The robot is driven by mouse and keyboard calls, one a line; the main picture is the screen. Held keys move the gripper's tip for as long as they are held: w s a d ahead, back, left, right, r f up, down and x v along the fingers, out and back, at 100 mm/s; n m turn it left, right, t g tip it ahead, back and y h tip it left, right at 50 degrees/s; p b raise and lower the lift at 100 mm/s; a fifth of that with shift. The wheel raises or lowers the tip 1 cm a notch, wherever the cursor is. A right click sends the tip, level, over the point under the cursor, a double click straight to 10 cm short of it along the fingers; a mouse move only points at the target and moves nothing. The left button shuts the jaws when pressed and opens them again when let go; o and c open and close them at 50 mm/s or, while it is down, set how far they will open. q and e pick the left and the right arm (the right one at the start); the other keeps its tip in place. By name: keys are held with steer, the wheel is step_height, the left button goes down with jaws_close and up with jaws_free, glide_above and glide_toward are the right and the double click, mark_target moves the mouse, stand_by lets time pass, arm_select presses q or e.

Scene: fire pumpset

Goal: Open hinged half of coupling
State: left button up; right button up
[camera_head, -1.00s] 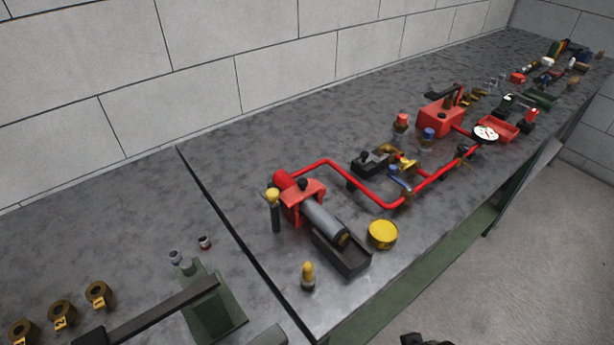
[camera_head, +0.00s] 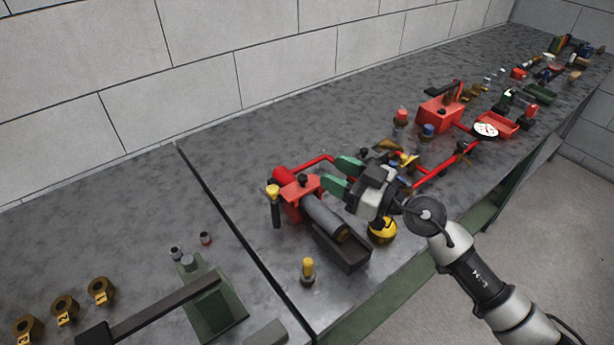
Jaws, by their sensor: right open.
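A red housing (camera_head: 299,196) with a dark knob on top sits at the near end of the red pipe, beside a grey cylinder (camera_head: 326,218) in a dark open tray (camera_head: 342,252). I cannot tell for sure which part is the hinged half of the coupling. My right gripper (camera_head: 340,176) comes in from the lower right. Its two green fingers are apart and empty, pointing left just right of the red housing. The gripper hides part of the red pipe (camera_head: 318,160) and the parts behind it. My left gripper is not in view.
A yellow round cap (camera_head: 382,232) is partly hidden under my right gripper. A yellow-topped post (camera_head: 272,205) and a small yellow-tipped peg (camera_head: 308,271) stand close by. A red box (camera_head: 440,115) and a white gauge (camera_head: 486,130) are farther along the bench.

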mark_target(304, 178)
steer(key=w+d+f+g+h, duration=0.3)
steer(key=f+g+h, duration=0.1)
steer(key=f, duration=0.1)
steer(key=x, duration=1)
steer(key=shift+w+a, duration=0.3)
steer(key=shift+w, duration=0.05)
jaws_close()
